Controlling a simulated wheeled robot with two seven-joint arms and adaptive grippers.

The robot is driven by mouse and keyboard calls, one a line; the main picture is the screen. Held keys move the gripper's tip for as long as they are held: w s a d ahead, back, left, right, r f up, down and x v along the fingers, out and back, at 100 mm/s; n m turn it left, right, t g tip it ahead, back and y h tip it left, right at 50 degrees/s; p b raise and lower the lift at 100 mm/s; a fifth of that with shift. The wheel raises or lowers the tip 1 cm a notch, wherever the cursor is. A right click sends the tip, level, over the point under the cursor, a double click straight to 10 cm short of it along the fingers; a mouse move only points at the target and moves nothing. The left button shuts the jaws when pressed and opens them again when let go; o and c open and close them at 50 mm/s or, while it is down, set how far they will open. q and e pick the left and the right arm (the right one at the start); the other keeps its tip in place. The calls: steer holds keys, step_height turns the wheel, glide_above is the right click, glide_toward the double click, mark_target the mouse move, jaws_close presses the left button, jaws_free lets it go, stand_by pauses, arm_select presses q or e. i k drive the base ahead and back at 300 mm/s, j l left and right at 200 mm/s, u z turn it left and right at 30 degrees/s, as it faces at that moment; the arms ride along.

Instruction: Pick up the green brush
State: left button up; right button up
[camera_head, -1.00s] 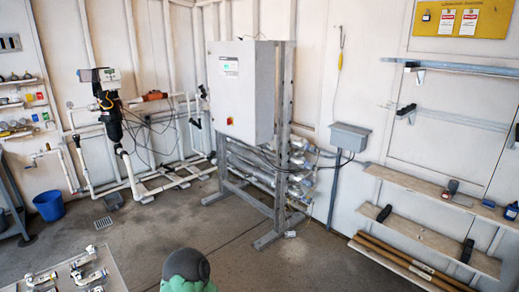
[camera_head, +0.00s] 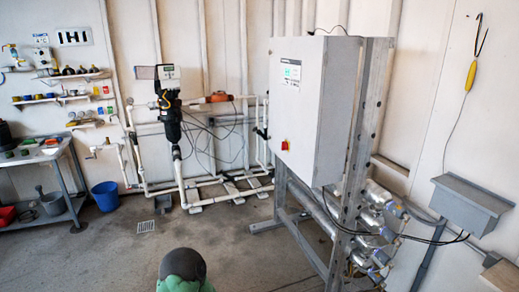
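I cannot make out a green brush in this view. Small coloured items stand on the left wall shelves (camera_head: 60,99), but they are too small to tell apart. Neither of my grippers is in view.
A grey control cabinet (camera_head: 315,105) on a metal frame stands right of centre, with pipes below. White piping (camera_head: 180,180) runs along the back wall. A workbench (camera_head: 35,153) and a blue bucket (camera_head: 105,196) are at left. A grey box (camera_head: 470,205) is at right.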

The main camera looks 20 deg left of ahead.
mark_target(28, 142)
steer(key=i+j+u, duration=0.25)
steer(key=i+u, duration=0.15)
steer(key=i+j+u, duration=0.1)
steer(key=i+u, duration=0.75)
steer(key=i+l+u, duration=0.4)
steer(key=i, duration=0.15)
steer(key=i+j+u, duration=0.1)
steer(key=i+u, duration=0.15)
steer(key=i, duration=0.45)
steer(key=i+u, duration=0.25)
steer(key=i, duration=0.4)
steer(key=i+l+u, duration=0.25)
steer(key=i, duration=0.45)
steer(key=i+j+u, duration=0.25)
steer(key=i, duration=0.45)
steer(key=i+u, duration=0.2)
steer(key=i, duration=0.5)
steer(key=i+j+z, duration=0.25)
steer(key=i, duration=0.2)
steer(key=i+j+z, duration=0.3)
steer(key=i+j, duration=0.25)
steer(key=j, duration=0.2)
steer(key=i+j, duration=0.15)
steer(key=j, duration=0.15)
